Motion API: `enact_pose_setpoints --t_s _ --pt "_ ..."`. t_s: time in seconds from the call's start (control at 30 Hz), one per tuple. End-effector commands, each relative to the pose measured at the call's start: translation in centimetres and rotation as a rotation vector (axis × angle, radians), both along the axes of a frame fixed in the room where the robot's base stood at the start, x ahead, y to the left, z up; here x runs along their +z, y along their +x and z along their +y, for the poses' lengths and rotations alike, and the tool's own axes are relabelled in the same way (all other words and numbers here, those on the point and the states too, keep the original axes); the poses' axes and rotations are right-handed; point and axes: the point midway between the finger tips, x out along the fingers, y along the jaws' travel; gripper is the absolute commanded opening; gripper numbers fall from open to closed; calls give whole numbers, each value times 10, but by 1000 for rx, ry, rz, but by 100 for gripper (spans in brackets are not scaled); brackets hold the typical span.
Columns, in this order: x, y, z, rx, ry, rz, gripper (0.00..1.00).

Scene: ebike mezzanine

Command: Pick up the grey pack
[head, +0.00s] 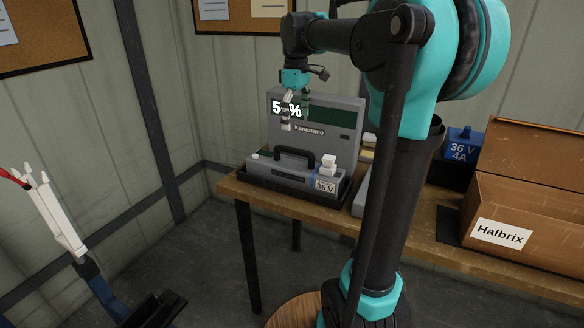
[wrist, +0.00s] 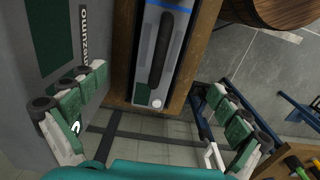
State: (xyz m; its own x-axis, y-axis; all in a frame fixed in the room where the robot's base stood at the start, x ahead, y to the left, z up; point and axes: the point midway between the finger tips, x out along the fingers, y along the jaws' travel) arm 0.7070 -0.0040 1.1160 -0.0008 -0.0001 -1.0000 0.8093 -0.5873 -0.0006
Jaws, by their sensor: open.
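The wooden table (head: 470,259) also bears an open brown Halbrix box (head: 540,220) and a blue 36 V 4A unit (head: 460,146) on the right. A white-and-blue stand (head: 62,225) is at the left.

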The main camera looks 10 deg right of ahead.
Motion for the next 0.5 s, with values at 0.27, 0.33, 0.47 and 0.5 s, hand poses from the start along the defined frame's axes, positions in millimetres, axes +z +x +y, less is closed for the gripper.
enact_pose_setpoints --t_s 0.27,0.33,0.47,0.5 --pt "-49 0 0 0 0 0 100" --pt "-63 0 0 0 0 0 100" --pt "-88 0 0 0 0 0 100" --pt "-95 0 0 0 0 0 100"
